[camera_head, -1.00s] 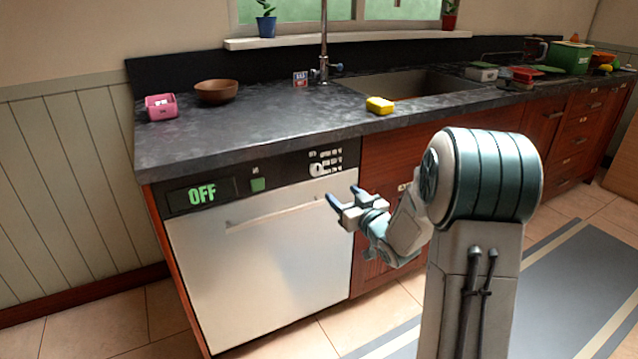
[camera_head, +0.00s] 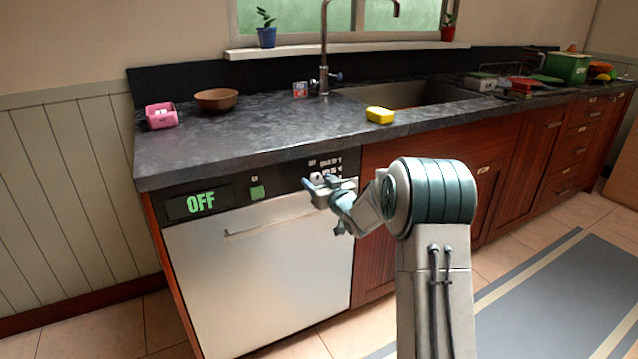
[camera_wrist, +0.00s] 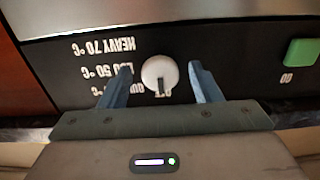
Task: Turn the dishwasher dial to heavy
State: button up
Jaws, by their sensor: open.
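The dishwasher (camera_head: 265,265) has a black control panel with a green "OFF" display (camera_head: 201,203) at its left. The round white dial (camera_wrist: 160,73) shows in the wrist view, with a dark pointer line toward the lower side of the picture. Upside-down labels, among them "HEAVY 70 °C" (camera_wrist: 104,47), lie left of it. My gripper (camera_wrist: 160,85) is open, with one blue finger on each side of the dial. I cannot tell whether either finger touches it. In the head view my gripper (camera_head: 318,186) is at the panel's right end and partly hides the dial (camera_head: 316,178).
A green button (camera_head: 257,193) sits left of the dial on the panel and also shows in the wrist view (camera_wrist: 301,52). The countertop (camera_head: 240,140) overhangs the panel. A yellow sponge (camera_head: 379,115) lies near its front edge. The floor right of my arm is clear.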

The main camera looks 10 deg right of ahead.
jog(key=shift+w, duration=0.1)
jog(key=c, duration=1)
